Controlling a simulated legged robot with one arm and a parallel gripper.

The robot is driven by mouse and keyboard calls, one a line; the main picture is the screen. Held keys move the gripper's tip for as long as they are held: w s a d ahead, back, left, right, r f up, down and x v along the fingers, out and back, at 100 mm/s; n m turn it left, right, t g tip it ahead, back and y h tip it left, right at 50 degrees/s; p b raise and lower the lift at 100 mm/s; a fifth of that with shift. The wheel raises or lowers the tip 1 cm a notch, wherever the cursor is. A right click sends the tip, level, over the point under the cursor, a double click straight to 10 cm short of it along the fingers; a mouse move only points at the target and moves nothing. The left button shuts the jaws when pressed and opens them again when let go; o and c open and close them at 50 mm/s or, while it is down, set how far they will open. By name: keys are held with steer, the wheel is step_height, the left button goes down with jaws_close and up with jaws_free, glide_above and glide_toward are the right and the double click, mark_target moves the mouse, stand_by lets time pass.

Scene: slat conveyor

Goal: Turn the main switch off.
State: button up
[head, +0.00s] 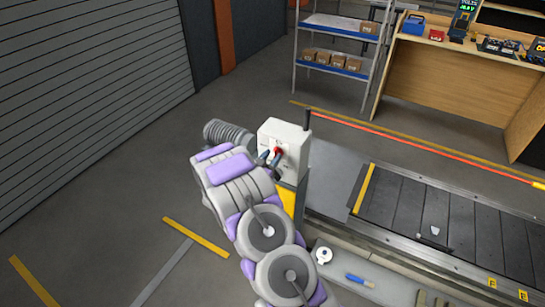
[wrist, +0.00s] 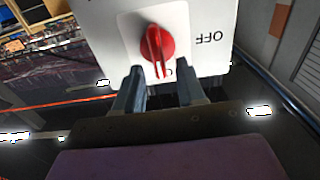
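The main switch is a red rotary knob (wrist: 156,47) on the front of a white box (wrist: 210,25). In the wrist view its grip ridge runs up and down the picture. The word OFF is printed to its right, upside down; another label below the knob is partly hidden. In the head view the red knob (head: 278,151) shows on the white box (head: 289,130). My gripper (wrist: 160,88) is open, with its two fingers spread just below the knob on either side. Nothing is held between them. In the head view my gripper (head: 270,160) is right at the box front; contact cannot be told.
The slat conveyor (head: 440,215) runs off to the right of the box. A grey ledge (head: 345,270) in front carries a tape roll (head: 323,254) and a blue marker (head: 360,281). Shelves (head: 340,50) and a wooden bench (head: 440,80) stand behind. The floor at left is clear.

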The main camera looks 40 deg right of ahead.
steer(key=shift+w+d, duration=0.25)
steer(key=shift+d, duration=0.25)
steer(key=shift+c, duration=0.2)
jaws_close()
